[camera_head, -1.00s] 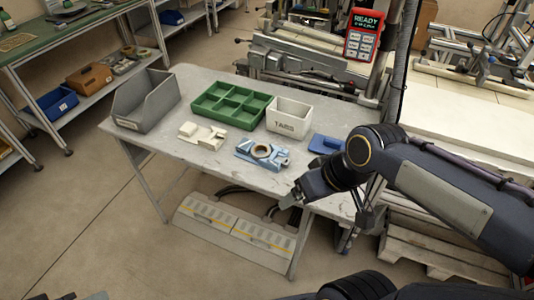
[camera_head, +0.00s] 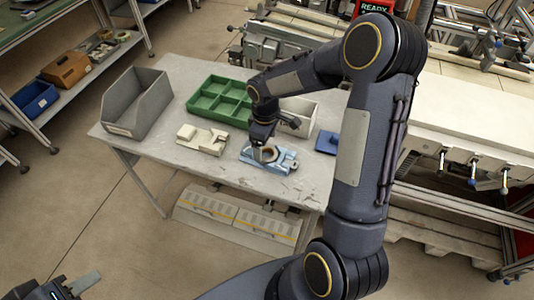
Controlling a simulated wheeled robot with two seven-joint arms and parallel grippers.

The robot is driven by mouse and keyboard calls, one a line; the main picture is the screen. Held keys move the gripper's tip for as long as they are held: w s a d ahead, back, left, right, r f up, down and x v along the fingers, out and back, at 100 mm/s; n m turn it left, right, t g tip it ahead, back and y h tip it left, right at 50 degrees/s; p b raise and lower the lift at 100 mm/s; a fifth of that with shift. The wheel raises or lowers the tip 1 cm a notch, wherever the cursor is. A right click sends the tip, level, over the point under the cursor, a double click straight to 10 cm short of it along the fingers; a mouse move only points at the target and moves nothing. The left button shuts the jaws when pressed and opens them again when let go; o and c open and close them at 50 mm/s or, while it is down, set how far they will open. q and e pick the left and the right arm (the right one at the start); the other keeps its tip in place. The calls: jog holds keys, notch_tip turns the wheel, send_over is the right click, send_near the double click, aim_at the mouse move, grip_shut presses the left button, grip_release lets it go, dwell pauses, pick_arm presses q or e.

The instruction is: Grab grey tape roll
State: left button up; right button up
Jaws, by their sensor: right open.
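A ring-shaped tape roll (camera_head: 271,154) sits on a blue holder (camera_head: 282,167) near the front of the grey table. It is small in view and partly hidden by my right gripper (camera_head: 262,156). The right gripper points down at the roll, its fingers open; I cannot tell whether they touch it. My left gripper (camera_head: 82,286) is low at the bottom left corner, away from the table. Only part of it shows.
On the table (camera_head: 185,78) are a grey open bin (camera_head: 136,105), a green divided tray (camera_head: 213,108), a cream fixture (camera_head: 203,140), a white box (camera_head: 304,119) partly behind my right arm, and a blue block (camera_head: 326,143). The table's front left is clear.

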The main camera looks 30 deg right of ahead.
aim_at(265, 151)
notch_tip(265, 151, down, 4)
jog(key=shift+s+r, duration=0.1)
jog(key=shift+s, duration=0.05)
jog(key=c, duration=1.1)
jog(key=shift+r, duration=0.1)
